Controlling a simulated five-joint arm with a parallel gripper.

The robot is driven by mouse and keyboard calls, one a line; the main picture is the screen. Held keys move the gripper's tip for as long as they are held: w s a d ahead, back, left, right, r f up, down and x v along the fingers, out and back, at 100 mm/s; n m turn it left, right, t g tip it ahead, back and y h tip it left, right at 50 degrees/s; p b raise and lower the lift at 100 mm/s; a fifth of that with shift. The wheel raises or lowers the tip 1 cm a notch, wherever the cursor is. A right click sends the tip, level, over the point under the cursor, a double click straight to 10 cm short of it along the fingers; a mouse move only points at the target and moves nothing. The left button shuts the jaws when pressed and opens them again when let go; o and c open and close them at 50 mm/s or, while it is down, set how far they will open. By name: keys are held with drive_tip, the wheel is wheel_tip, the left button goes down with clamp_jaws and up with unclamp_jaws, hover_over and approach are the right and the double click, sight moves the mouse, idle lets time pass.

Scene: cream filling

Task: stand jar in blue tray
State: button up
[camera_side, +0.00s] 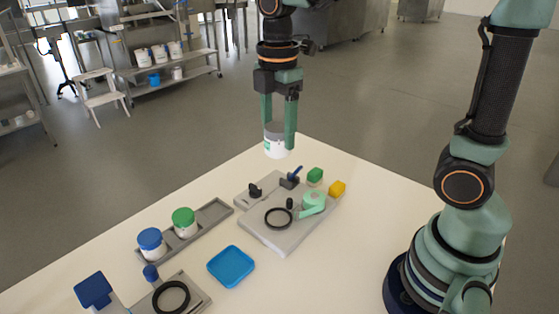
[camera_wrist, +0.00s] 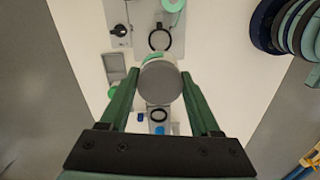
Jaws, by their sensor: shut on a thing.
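My gripper (camera_side: 278,128) is shut on a white jar (camera_side: 276,145) with a grey top and a green patch on its side. It holds the jar up in the air, above the far part of the table. In the wrist view the jar (camera_wrist: 160,82) sits between the two green fingers (camera_wrist: 160,100), its grey round end facing the camera. The blue tray (camera_side: 231,266) lies flat and empty on the near part of the table, well below and in front of the gripper. In the wrist view a small bit of blue shows past the jar, and I cannot tell if it is the tray.
A grey rack (camera_side: 211,217) holds a blue-lidded jar (camera_side: 151,243) and a green-lidded jar (camera_side: 184,222). A grey plate (camera_side: 262,237) carries a black ring and a green tape-like part. Green (camera_side: 315,176) and yellow (camera_side: 337,188) blocks stand behind it. A second ringed station (camera_side: 196,293) is at front left.

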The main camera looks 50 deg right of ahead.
drive_tip(key=shift+a+r, duration=0.15)
drive_tip(key=shift+r, duration=0.25)
drive_tip(key=a+f, duration=0.2)
drive_tip(key=a, duration=1.2)
hover_over(231, 267)
drive_tip(key=shift+f, duration=9.95)
drive_tip(key=shift+f, duration=0.1)
drive_tip(key=o, duration=1.4)
drive_tip(key=shift+o, duration=0.2)
